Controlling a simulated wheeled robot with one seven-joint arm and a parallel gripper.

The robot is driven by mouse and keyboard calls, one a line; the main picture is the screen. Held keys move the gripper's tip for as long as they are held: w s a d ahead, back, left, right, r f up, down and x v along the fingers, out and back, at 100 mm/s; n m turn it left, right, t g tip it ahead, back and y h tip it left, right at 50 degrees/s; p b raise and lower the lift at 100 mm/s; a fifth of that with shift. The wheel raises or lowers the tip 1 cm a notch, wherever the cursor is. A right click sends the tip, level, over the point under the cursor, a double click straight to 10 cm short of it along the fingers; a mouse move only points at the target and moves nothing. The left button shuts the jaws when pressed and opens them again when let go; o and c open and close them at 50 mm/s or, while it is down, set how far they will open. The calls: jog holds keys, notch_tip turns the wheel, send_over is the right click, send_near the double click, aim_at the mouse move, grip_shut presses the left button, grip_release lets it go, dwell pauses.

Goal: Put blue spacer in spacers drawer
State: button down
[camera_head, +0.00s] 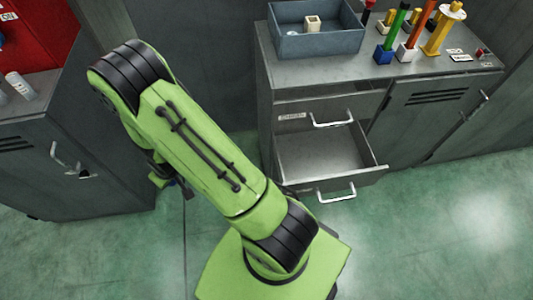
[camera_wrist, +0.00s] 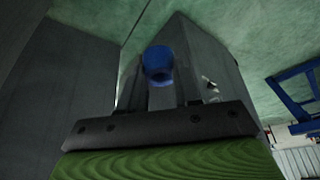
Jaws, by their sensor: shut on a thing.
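The blue spacer (camera_wrist: 158,65) is a short round ring with a hole, held between the fingers of my gripper (camera_wrist: 160,92) in the wrist view. My gripper is shut on it. In the head view the arm bends down at the left and its end is mostly hidden behind the arm links. A pulled-out drawer (camera_head: 318,152) stands open in the grey cabinet at the right of the head view, and its visible floor is bare. The label near the drawers (camera_head: 292,115) is too small to read. My gripper is left of the drawer and apart from it.
A blue-grey bin (camera_head: 315,42) with a pale block (camera_head: 312,23) stands on the cabinet top. Several coloured pegs on blocks, such as an orange one (camera_head: 415,30), stand beside it. Another grey cabinet (camera_head: 75,160) is at the left. Green floor (camera_head: 450,220) is clear at right.

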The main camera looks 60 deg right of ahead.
notch_tip(320, 180, down, 2)
jog(key=shift+f+b, duration=0.2)
jog(key=shift+b, duration=0.6)
